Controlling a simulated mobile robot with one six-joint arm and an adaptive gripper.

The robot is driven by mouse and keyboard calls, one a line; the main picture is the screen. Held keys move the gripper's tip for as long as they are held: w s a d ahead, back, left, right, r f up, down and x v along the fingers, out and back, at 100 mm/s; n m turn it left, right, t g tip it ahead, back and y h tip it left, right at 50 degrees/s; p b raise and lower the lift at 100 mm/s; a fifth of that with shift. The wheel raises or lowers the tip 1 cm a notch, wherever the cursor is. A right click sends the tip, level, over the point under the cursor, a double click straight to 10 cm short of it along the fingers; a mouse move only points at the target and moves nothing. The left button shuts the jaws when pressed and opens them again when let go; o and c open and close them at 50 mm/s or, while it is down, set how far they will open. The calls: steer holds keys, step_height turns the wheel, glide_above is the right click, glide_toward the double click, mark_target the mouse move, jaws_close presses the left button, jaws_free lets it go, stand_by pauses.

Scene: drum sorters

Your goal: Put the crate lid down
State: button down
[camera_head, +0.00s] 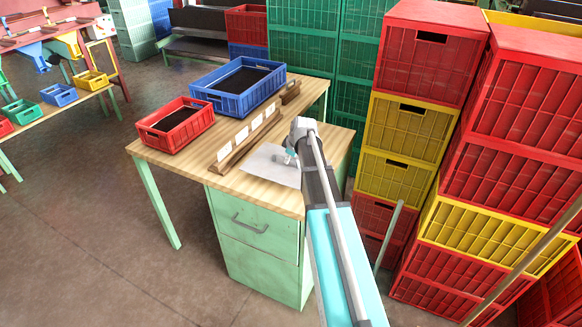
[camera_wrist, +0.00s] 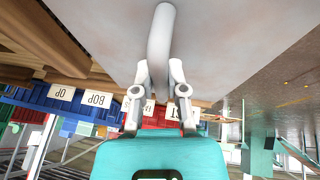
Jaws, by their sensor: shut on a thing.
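The crate lid (camera_head: 265,166) is a flat pale grey sheet over the near right part of the wooden worktable (camera_head: 180,164). In the wrist view the lid (camera_wrist: 235,35) fills the upper middle, and its curved grey handle (camera_wrist: 160,45) runs between my fingers. My gripper (camera_head: 291,158) is shut on this handle; its fingers also show in the wrist view (camera_wrist: 160,80). My arm hides part of the lid's right side in the head view. I cannot tell whether the lid touches the tabletop.
A red crate (camera_head: 159,137) and a blue crate (camera_head: 234,103) with dark contents stand on the table's far side. A wooden rack with white labels (camera_head: 243,136) lies beside the lid. Tall stacks of red crates (camera_head: 431,55) and yellow crates (camera_head: 405,130) stand close at right.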

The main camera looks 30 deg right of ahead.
mark_target(291, 166)
steer(key=shift+s+d+f+b, duration=0.15)
steer(key=shift+d+f+b, duration=0.2)
steer(key=shift+f+b, duration=1.55)
steer(key=shift+f, duration=0.1)
steer(key=shift+f, duration=0.15)
steer(key=c, duration=0.7)
jaws_free()
steer(key=shift+r, duration=0.2)
steer(key=p+v, duration=1.1)
steer(key=v, duration=0.1)
steer(key=shift+a, duration=0.1)
